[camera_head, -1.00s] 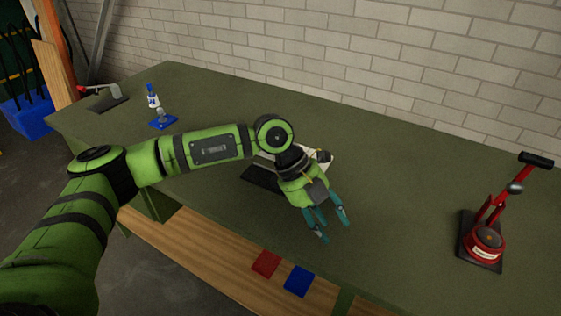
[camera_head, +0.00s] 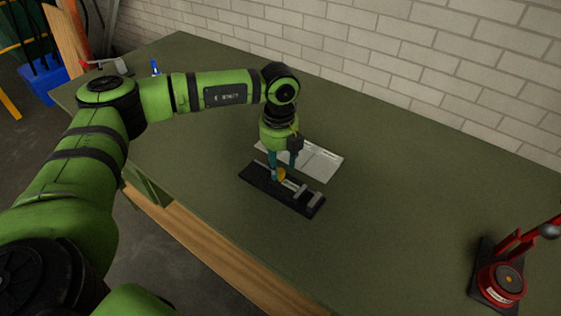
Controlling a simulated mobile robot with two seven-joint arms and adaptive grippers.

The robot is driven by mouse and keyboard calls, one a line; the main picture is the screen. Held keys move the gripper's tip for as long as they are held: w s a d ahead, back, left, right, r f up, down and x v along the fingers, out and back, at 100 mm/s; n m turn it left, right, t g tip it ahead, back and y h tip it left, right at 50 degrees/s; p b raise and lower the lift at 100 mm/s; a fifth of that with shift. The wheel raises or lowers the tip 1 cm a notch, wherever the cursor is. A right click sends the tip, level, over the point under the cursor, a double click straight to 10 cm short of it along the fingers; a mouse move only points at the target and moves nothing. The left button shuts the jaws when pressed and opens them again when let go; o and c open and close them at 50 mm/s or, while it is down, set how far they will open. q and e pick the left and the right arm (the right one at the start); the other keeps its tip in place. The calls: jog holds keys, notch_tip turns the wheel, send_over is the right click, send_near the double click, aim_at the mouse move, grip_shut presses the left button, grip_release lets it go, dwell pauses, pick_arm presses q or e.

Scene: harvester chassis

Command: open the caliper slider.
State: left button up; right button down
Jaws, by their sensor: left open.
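The caliper (camera_head: 302,192) lies on a black base plate (camera_head: 258,182) on the green table, with grey metal parts toward its right end. A small yellow piece (camera_head: 281,174) on it sits by my fingertips. My left gripper (camera_head: 283,174) points down over the left-middle part of the caliper, its teal fingers apart, one on either side near the yellow piece. I cannot tell whether the fingers touch it. The gripper hides part of the caliper. My right gripper is not in view.
A white open booklet or sheet (camera_head: 318,160) lies just behind the caliper. A red device on a black base (camera_head: 500,282) stands at the lower right. A blue-and-white item (camera_head: 155,68) is at the far left. The table (camera_head: 400,190) between is clear.

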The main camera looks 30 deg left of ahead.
pick_arm(q)
jog(key=shift+w+f, duration=0.2)
jog(key=shift+f, duration=1)
jog(key=c, duration=0.8)
grip_shut()
jog(key=shift+a, duration=0.15)
jog(key=a, duration=0.2)
jog(key=a+b, duration=0.1)
jog(key=shift+w+a, duration=0.2)
jog(key=shift+w, duration=0.1)
jog(key=shift+a, duration=0.2)
jog(key=o, duration=0.8)
grip_release()
jog(key=shift+d, duration=0.15)
notch_tip(320, 180, up, 12)
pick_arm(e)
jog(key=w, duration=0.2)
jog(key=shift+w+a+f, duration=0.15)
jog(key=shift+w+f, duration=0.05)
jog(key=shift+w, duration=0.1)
